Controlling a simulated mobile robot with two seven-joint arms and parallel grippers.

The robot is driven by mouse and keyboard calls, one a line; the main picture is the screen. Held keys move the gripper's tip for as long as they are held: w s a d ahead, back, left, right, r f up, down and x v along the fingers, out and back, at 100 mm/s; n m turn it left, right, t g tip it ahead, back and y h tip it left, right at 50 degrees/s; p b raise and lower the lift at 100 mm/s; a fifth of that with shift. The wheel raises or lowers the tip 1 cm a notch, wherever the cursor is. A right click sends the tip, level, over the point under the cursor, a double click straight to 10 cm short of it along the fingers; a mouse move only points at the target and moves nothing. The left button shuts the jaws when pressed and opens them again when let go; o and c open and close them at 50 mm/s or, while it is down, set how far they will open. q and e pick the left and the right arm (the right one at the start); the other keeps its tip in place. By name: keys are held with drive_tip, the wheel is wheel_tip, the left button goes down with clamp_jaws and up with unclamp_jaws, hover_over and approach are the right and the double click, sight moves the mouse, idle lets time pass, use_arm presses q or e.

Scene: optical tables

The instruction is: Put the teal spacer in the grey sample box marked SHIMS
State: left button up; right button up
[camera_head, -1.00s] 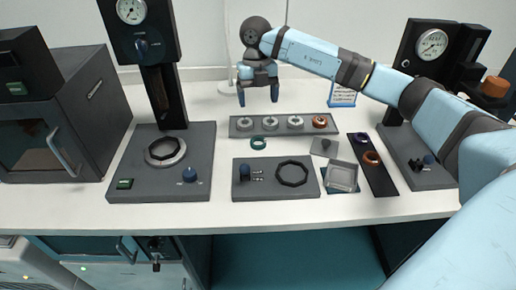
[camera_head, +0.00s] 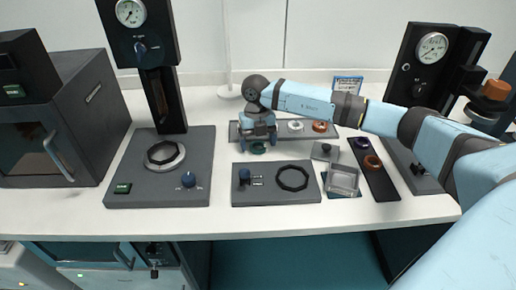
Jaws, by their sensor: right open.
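The teal spacer (camera_head: 258,149) is a small ring on the white table, just in front of the long grey tray. My right gripper (camera_head: 259,142) is open and low over it, with one finger at each side. The fingers partly hide the ring, and contact cannot be told. A light grey open box (camera_head: 342,181), likely the sample box, stands to the right, near the table's front. Its marking is not readable. My left gripper is not in view.
The grey tray (camera_head: 338,131) holds several rings. A grey plate (camera_head: 268,198) with a black ring lies in front of the spacer. A small grey lid-like piece (camera_head: 318,155) and a dark strip (camera_head: 385,188) flank the box. Gauge stands rise left (camera_head: 118,197) and right.

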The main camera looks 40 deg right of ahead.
drive_tip(key=shift+f, duration=0.25)
drive_tip(key=c, duration=1.1)
drive_tip(key=shift+o, duration=0.2)
drive_tip(key=shift+r, duration=0.2)
